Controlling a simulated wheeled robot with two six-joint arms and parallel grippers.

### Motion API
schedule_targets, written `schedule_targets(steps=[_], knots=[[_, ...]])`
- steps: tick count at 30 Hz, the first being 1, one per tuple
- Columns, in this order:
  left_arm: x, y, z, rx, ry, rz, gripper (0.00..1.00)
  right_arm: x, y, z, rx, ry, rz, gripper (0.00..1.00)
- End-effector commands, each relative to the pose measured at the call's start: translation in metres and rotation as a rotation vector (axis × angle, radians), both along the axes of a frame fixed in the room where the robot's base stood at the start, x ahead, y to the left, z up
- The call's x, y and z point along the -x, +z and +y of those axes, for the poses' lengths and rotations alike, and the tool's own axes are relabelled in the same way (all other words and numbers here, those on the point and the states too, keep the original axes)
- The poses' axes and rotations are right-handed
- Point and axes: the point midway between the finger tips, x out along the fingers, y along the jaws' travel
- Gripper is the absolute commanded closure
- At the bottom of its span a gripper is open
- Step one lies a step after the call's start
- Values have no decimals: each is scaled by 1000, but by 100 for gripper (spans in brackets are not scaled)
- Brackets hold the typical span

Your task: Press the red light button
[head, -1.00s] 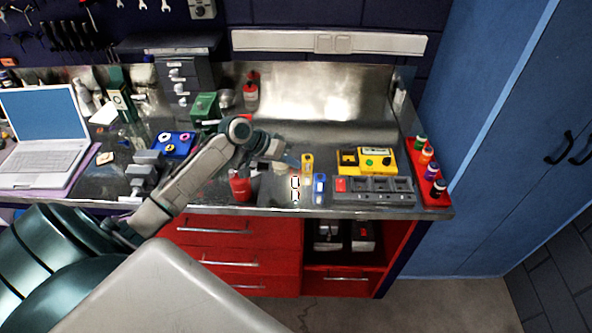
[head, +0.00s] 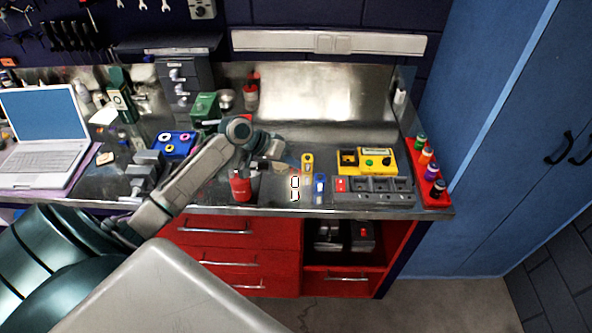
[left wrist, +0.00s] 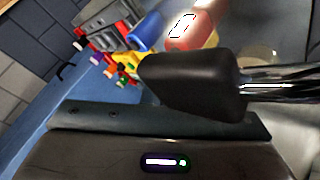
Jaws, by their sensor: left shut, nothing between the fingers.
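A small light with a bright oblong outline (head: 295,188) lies near the bench's front edge; it looks pale in the head view. In the left wrist view a red-pink body with the same white outline (left wrist: 182,26) shows just beyond my fingers. I cannot make out a separate button on it. My left gripper (head: 285,166) is shut and empty, just behind and left of this light in the head view. Its dark fingers (left wrist: 195,86) hide part of the bench in the wrist view; I cannot tell whether they touch anything. My right gripper is not in view.
A grey tray (head: 375,197) with a red square and a yellow box (head: 366,160) stand further right. A red bottle (head: 240,186) stands left, under my arm.

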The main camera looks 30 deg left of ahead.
Motion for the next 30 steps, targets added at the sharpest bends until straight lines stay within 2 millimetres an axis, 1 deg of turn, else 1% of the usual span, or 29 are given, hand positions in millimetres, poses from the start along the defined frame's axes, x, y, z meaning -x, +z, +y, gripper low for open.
schedule_targets(steps=[11,21,30], knots=[[0,0,0,0,0,0,100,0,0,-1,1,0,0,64],[0,-9,0,0,1,1,100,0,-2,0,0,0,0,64],[0,-9,0,0,0,0,100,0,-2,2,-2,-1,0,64]])
